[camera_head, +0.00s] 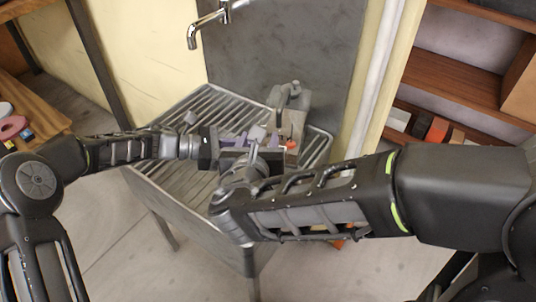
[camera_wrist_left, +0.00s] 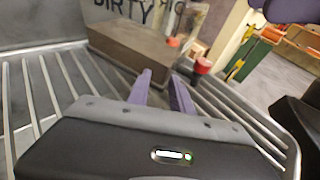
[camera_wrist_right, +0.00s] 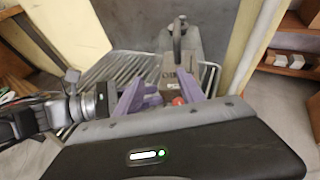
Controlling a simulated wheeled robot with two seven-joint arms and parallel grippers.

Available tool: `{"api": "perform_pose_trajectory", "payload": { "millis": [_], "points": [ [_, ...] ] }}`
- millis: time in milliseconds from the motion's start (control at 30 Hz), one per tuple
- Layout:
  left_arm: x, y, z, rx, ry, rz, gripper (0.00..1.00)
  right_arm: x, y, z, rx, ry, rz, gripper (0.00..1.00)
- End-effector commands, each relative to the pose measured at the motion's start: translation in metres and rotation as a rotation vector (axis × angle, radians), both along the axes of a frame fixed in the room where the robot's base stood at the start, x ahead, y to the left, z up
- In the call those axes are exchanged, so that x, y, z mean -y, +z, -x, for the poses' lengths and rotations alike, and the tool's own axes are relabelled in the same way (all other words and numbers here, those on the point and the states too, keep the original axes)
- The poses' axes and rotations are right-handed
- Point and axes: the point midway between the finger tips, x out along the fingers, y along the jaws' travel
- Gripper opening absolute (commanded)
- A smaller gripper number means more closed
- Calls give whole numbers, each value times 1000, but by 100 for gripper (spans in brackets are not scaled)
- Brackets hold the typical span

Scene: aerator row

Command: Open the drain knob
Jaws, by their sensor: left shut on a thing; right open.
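A grey jug-like container (camera_head: 290,103) with a top handle stands on a slatted metal rack. Dark lettering reading "DIRTY" is on it in the left wrist view (camera_wrist_left: 140,48). A small red knob (camera_head: 291,144) is low on its front; it also shows in the right wrist view (camera_wrist_right: 178,101). My left gripper (camera_head: 238,139) is shut at the container's lower part; the exact contact is hard to see. My right gripper (camera_wrist_right: 160,88) is open, its purple fingers apart in front of the container, with the knob near the right-hand finger.
The slatted rack (camera_head: 192,110) has bare room to the left of the container. A chrome faucet (camera_head: 207,22) hangs above on the wall panel. Wooden shelves (camera_head: 455,68) stand at the right. My two forearms nearly meet in front of the container.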

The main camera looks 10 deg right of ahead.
Motion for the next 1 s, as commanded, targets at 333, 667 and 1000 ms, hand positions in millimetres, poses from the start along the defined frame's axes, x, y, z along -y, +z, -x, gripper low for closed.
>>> {"api": "perform_pose_trajectory", "payload": {
  "millis": [333, 667, 1000],
  "points": [
    [4, 4, -1, 3, 0, 7, 4, -58, -26, 12, 135, -249, -301, 46],
    [4, 4, -1, 3, 0, 6, 4, -73, -37, 29, 518, -674, -1038, 46],
    [4, 4, -1, 3, 0, 7, 4, -74, -45, 47, 1023, -1023, -1821, 46]
  ]
}}
